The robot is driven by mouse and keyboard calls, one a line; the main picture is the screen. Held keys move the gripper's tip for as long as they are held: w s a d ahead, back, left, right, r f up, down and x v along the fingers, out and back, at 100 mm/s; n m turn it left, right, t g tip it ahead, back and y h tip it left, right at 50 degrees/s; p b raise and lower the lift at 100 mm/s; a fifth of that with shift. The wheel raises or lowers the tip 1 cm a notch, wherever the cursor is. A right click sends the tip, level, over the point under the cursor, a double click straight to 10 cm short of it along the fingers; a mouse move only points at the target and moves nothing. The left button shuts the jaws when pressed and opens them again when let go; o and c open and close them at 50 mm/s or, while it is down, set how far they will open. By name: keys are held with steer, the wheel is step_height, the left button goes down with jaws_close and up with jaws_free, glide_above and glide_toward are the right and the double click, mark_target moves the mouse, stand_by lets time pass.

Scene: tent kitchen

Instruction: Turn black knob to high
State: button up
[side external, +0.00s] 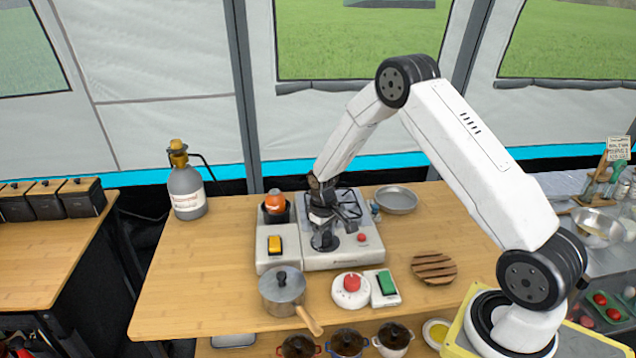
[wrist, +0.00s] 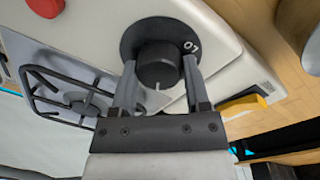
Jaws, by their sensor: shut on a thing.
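The black knob (wrist: 159,65) stands on the white stove's front panel, on a black round dial plate with white marks near its upper right edge. A light line on the knob's face points toward the bottom of the wrist view. My gripper (wrist: 158,92) has one finger on each side of the knob and is shut on it. The dial plate's lower edge is partly hidden by the knob and fingers.
The stove has a red button (side external: 362,238) and a black burner grate (wrist: 60,85). A yellow switch (side external: 275,245) sits to the left. A lidded pot (side external: 282,290), a red-knobbed dial (side external: 351,288), a green switch (side external: 387,282), a wooden trivet (side external: 434,268) and a pan (side external: 396,200) stand around.

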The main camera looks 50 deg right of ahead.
mark_target(325, 236)
steer(key=n, duration=0.3)
steer(key=shift+n, duration=0.3)
steer(key=n, duration=0.4)
steer(key=shift+s, duration=0.1)
stand_by(0.3)
steer(key=o, duration=1.3)
steer(key=shift+s+a+r, duration=0.1)
steer(key=shift+r, duration=1.85)
steer(key=shift+a+r, duration=0.1)
steer(key=shift+r, duration=1.85)
